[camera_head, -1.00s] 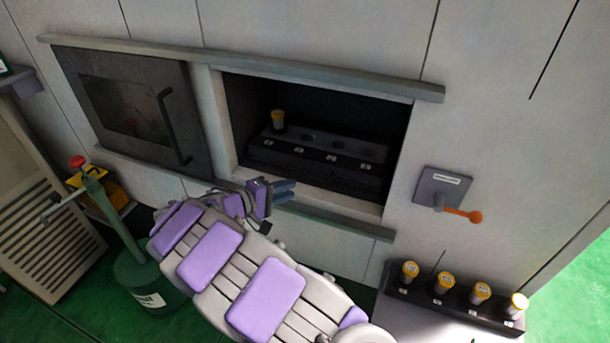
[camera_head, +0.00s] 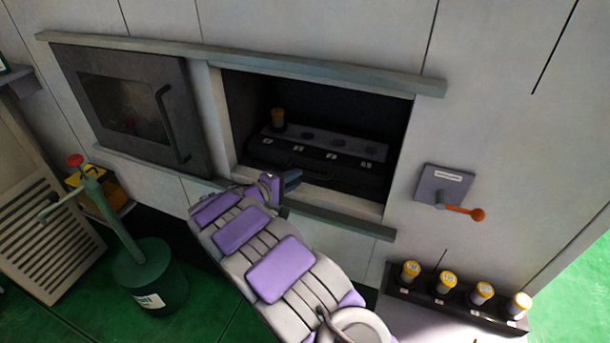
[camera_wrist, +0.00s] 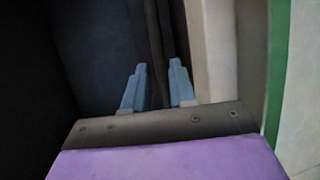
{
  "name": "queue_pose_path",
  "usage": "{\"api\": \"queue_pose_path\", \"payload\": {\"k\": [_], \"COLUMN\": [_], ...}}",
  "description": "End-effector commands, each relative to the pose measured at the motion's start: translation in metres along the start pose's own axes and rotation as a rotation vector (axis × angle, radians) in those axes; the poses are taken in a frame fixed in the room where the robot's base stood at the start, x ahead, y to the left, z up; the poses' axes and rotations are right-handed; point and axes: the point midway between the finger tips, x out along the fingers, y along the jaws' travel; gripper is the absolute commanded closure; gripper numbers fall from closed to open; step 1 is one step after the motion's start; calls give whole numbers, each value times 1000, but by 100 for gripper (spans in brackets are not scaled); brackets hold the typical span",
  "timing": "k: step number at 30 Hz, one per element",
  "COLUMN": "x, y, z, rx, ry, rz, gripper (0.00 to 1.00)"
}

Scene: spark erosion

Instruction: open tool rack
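The tool rack (camera_head: 318,178) is a dark drawer-like block inside the wall recess, with a handle on its front and several labelled slots on top. My gripper (camera_head: 290,182) is at the recess's lower left opening, left of the rack's handle. In the wrist view, its two blue-grey fingers (camera_wrist: 158,88) are apart, with dark vertical edges behind the gap. Nothing is clearly held between them.
The sliding door (camera_head: 140,115) stands left of the opening. A lever (camera_head: 460,211) is on the wall at right. A holder (camera_head: 400,292) with several yellow-capped tools is at lower right. A green pump canister (camera_head: 150,275) stands on the floor at left.

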Motion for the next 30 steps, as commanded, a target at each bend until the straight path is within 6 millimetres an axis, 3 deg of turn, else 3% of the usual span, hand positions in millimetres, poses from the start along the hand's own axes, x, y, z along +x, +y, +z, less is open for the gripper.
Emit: {"api": "queue_pose_path", "payload": {"k": [3, 9, 22, 30], "x": [22, 46, 54, 54], "y": [-1, 0, 1, 0], "z": [0, 1, 0, 0], "rx": [0, 0, 0, -1], "ry": [-1, -1, 0, 0], "rz": [-2, 0, 1, 0], "gripper": [75, 75, 75, 100]}}
